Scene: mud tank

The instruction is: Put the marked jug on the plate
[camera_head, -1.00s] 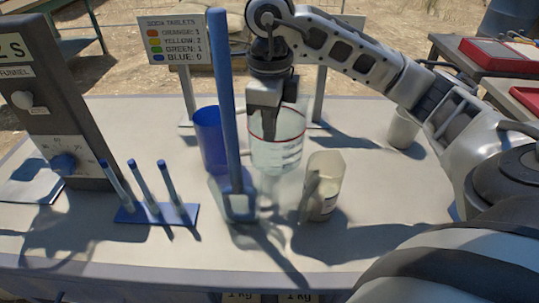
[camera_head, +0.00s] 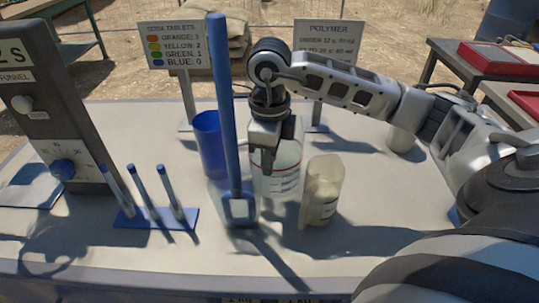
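The marked jug (camera_head: 288,158) is a clear vessel with a red line and small markings, near the table's middle. My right gripper (camera_head: 268,168) reaches down from above at its near left side and appears shut on its wall; the fingertips are hard to make out. I cannot tell whether the jug's base touches the table. A flat grey plate-like panel (camera_head: 28,194) lies at the far left beside the dark funnel panel; I cannot tell whether it is the task's plate. My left gripper is not in view.
A beige-filled beaker (camera_head: 322,192) is close on the right. A blue rack (camera_head: 155,218) holds tubes.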

